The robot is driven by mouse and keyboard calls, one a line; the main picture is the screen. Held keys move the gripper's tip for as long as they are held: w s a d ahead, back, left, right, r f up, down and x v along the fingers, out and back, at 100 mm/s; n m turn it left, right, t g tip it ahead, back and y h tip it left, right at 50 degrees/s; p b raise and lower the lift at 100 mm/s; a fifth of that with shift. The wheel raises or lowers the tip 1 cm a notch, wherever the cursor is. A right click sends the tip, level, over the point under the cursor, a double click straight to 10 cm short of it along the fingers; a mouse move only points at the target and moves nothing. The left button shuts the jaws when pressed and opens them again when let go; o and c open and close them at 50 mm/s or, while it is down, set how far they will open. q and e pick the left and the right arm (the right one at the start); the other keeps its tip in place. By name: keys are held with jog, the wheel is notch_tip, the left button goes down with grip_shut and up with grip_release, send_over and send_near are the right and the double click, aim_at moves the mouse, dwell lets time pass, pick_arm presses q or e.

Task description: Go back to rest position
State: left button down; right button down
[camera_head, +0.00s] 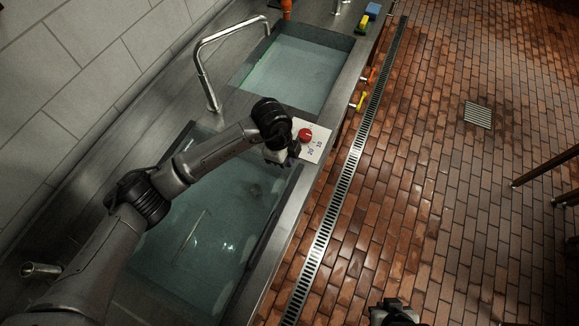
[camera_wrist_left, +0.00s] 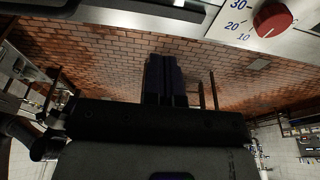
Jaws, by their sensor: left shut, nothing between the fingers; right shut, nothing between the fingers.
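My left arm reaches in from the left over the sink in the head view. My left gripper (camera_head: 290,152) is beside a white panel (camera_head: 318,128) with a red knob (camera_head: 305,135). In the left wrist view, my left gripper's fingers (camera_wrist_left: 165,80) are together, with nothing between them. The red knob (camera_wrist_left: 272,20) shows there at the upper right, apart from the fingers, next to the numbers 10, 20 and 30. My right gripper (camera_head: 395,312) shows only in part at the bottom edge of the head view, shut and low over the brick floor.
A near basin (camera_head: 205,215) and a far basin (camera_head: 290,72) hold water. A metal faucet (camera_head: 205,80) stands between them. Yellow (camera_head: 362,100) and orange (camera_head: 371,75) handles stick out from the counter front. A drain grate (camera_head: 340,190) runs along the floor. The brick floor is largely clear.

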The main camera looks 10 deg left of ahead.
pick_arm(q)
jog(key=shift+v, duration=1.4)
